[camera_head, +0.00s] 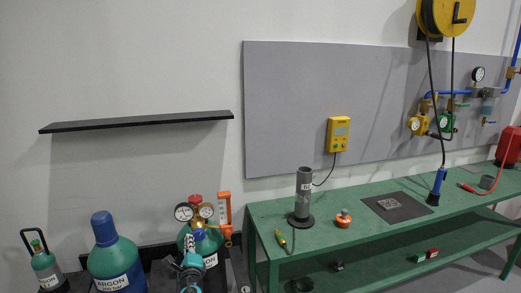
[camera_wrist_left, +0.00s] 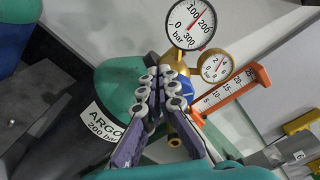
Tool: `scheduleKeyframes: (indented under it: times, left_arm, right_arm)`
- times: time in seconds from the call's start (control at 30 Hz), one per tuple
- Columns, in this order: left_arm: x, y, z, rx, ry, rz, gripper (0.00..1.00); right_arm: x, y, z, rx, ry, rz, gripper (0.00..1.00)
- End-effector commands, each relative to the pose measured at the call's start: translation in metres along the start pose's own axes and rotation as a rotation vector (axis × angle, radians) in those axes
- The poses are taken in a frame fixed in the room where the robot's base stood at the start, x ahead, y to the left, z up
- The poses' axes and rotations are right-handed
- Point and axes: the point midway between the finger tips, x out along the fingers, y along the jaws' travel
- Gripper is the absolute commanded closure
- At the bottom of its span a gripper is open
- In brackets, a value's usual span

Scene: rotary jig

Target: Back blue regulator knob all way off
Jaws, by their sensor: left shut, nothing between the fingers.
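The blue regulator knob (camera_wrist_left: 187,90) shows in the left wrist view just right of my fingers, partly hidden behind them. In the head view my left gripper (camera_head: 191,264) is in front of the cylinder's upper part. The large gauge (camera_wrist_left: 191,24) and small gauge (camera_wrist_left: 214,67) stand beyond the fingers. My right gripper is in neither view.
An orange-framed flowmeter (camera_head: 224,213) stands right of the gauges. A larger argon cylinder (camera_head: 114,262) and a small one (camera_head: 44,264) stand to the left. The green bench (camera_head: 370,225) with tools is to the right. A black shelf (camera_head: 137,122) hangs above.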

Motion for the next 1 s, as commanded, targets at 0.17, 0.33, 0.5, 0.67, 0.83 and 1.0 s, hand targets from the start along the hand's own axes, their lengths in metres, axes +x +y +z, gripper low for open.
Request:
scheduleKeyframes:
  times: [0.17,0.33,0.5,0.67,0.83,1.0]
  left_arm:
    - [0.0,0.001,0.002,0.0,0.003,-0.002,1.0]
    - [-0.002,0.003,0.006,0.0,0.004,-0.002,1.0]
    - [-0.02,0.003,0.006,0.0,0.003,-0.001,1.0]
    - [-0.041,0.003,0.006,0.0,0.003,-0.002,1.0]
    - [-0.057,0.003,0.006,0.0,0.002,-0.001,1.0]
    - [-0.061,0.003,0.006,0.0,0.001,-0.001,1.0]
  right_arm:
    - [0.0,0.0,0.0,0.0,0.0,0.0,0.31]
    - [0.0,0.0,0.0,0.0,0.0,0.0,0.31]
    - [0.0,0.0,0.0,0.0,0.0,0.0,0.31]
    - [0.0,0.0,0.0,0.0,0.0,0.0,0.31]
    - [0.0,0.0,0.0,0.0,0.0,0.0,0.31]
    - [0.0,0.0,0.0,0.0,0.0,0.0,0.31]
